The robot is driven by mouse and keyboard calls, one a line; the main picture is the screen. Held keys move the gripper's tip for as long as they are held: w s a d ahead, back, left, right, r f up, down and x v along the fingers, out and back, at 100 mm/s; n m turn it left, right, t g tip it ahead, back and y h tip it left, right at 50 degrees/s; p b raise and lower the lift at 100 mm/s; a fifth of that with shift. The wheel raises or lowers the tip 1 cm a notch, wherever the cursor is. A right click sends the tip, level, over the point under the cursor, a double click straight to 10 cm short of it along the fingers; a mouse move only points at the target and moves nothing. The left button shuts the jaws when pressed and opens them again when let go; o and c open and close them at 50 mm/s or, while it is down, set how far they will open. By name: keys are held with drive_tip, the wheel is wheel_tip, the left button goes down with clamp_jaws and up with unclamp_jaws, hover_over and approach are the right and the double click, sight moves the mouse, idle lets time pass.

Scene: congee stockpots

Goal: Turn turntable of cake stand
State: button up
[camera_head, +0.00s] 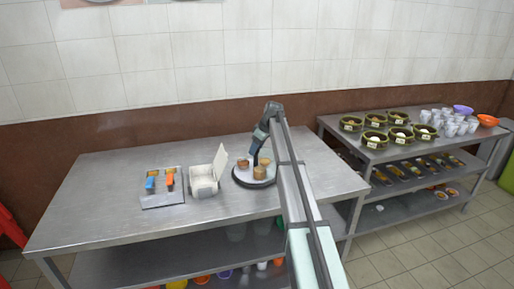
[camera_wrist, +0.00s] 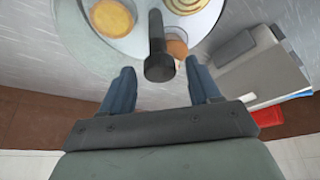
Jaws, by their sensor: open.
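The cake stand (camera_head: 237,180) stands on the metal table, a round turntable with a dark rim and a pale top. It also shows at the top of the wrist view (camera_wrist: 130,42). Several round pastries sit on it, one at the front (camera_head: 260,173) and one golden one in the wrist view (camera_wrist: 111,18). A dark upright post (camera_wrist: 157,45) rises from the turntable. My gripper (camera_head: 262,146) is above the stand. In the wrist view its fingers (camera_wrist: 159,70) are spread, one on each side of the post, with gaps visible. I cannot tell their height along the post.
A white box with a raised lid (camera_head: 204,182) stands just left of the stand. Further left is a tray (camera_head: 162,200) with orange and blue items. A second table (camera_head: 345,138) at right holds dark bowls (camera_head: 351,124) and cups. The table's front left is clear.

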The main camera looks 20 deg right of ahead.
drive_tip(key=shift+c, duration=0.2)
clamp_jaws()
idle(0.3)
